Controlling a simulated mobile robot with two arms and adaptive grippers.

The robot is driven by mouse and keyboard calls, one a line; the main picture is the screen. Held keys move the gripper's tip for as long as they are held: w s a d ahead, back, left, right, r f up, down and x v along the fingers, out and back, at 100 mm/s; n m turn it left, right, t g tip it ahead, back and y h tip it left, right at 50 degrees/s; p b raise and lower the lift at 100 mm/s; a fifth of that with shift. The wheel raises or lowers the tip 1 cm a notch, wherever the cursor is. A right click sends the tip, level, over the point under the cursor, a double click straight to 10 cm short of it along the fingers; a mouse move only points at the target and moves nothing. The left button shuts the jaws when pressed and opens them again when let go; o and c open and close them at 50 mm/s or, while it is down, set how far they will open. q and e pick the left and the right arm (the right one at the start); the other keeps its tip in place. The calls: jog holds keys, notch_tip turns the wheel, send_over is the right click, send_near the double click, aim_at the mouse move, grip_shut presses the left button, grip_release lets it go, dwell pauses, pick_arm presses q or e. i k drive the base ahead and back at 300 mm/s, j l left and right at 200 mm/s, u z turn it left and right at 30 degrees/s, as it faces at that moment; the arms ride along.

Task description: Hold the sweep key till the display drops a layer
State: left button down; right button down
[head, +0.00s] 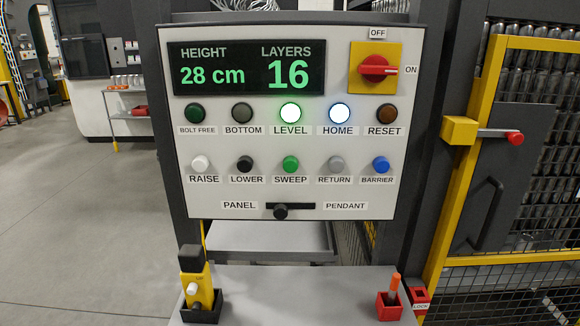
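The control panel (308,206) faces me in the head view. Its display (246,68) reads HEIGHT 28 cm and LAYERS 16. The green SWEEP key (290,164) is in the lower row, between the black LOWER key (245,164) and the grey RETURN key (336,164). Nothing touches it. The LEVEL lamp (290,113) and the HOME lamp (340,113) are lit. The red rotary switch (374,68) points toward ON. The selector knob (281,211) sits between PANEL and PENDANT, nearer the PANEL side. Neither gripper shows in this view.
A grey shelf (290,285) below the panel bears a yellow pendant (194,280) in a black holder and an orange-handled item (395,283) in a red holder. A yellow-framed gate (458,190) stands at right. Open floor (85,215) lies at left.

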aim_at(291, 163)
jog(key=i+l+u, duration=0.1)
jog(key=u, duration=0.3)
jog(key=l+u, duration=0.2)
jog(key=u, duration=0.25)
jog(key=i+l+u, duration=0.1)
jog(key=l+u, duration=0.2)
jog(key=l, duration=1.05)
jog(key=l+u, duration=0.25)
jog(key=l, duration=1.1)
